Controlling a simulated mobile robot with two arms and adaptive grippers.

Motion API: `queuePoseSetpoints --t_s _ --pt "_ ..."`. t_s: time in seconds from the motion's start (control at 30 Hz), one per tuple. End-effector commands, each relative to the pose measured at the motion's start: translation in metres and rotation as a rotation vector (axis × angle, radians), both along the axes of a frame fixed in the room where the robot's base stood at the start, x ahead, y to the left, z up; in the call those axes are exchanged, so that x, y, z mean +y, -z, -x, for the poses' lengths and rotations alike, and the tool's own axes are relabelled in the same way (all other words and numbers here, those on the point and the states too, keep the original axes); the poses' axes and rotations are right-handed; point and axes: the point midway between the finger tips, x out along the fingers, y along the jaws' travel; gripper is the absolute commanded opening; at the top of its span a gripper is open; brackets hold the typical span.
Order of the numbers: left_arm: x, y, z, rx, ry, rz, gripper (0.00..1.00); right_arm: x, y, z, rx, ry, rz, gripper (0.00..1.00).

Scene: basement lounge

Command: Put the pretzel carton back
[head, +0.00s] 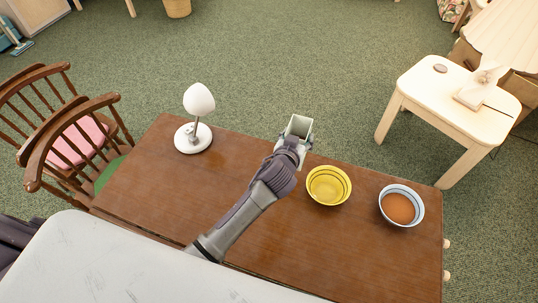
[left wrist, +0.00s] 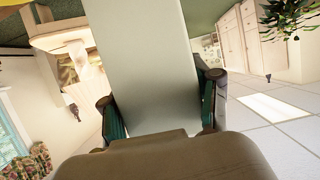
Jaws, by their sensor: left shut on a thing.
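The carton (head: 300,125) is a pale, greenish-grey box, seen in the head view at the far edge of the brown wooden table (head: 240,245). My left gripper (head: 292,146) is shut on it, with the arm reaching in across the table. In the left wrist view the carton (left wrist: 155,65) is a broad, plain pale panel between the two fingers of the left gripper (left wrist: 160,105). No printing is visible on it. Whether its base touches the table is hidden by the gripper. My right gripper is in neither view.
A yellow bowl (head: 328,186) stands just right of the gripper, and a blue-and-white bowl (head: 401,206) with orange-brown contents farther right. A white lamp (head: 198,105) stands at the table's far left. Wooden chairs (head: 70,140) are at left; a side table (head: 440,90) is beyond, right.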

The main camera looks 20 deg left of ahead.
Motion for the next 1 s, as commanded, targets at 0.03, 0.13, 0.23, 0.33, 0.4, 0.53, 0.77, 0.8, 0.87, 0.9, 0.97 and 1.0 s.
queuePoseSetpoints --t_s 0.03,0.13,0.23,0.33,0.4,0.53,0.77,0.8,0.87,0.9,0.97,1.0 --pt "0.015 0.005 0.002 0.005 -0.001 -0.008 0.23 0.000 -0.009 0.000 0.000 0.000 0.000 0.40" --pt "0.039 0.019 0.005 0.005 -0.001 -0.008 0.23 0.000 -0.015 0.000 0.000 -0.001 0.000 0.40" --pt "0.058 0.032 0.008 0.004 -0.001 -0.005 0.23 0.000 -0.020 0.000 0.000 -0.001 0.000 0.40" --pt "0.072 0.041 0.009 0.002 0.000 -0.002 0.23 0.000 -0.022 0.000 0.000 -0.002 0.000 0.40" --pt "0.078 0.045 0.010 0.001 -0.001 -0.001 0.23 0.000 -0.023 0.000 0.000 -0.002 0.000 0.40" --pt "0.082 0.054 0.010 0.002 -0.002 0.002 0.23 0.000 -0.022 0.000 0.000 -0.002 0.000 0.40" --pt "0.082 0.086 0.010 0.002 -0.001 0.003 0.23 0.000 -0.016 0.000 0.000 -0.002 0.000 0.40" --pt "0.082 0.088 0.010 0.001 -0.001 0.002 0.23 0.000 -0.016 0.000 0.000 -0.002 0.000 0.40" --pt "0.081 0.089 0.010 0.000 0.000 0.002 0.23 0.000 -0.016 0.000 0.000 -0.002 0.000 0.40" --pt "0.081 0.088 0.010 -0.001 0.000 0.002 0.23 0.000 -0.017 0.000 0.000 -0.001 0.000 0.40" --pt "0.081 0.088 0.010 -0.001 0.000 0.002 0.23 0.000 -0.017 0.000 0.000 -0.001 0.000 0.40" --pt "0.081 0.088 0.010 0.000 0.000 0.002 0.23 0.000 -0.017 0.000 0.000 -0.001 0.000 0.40"
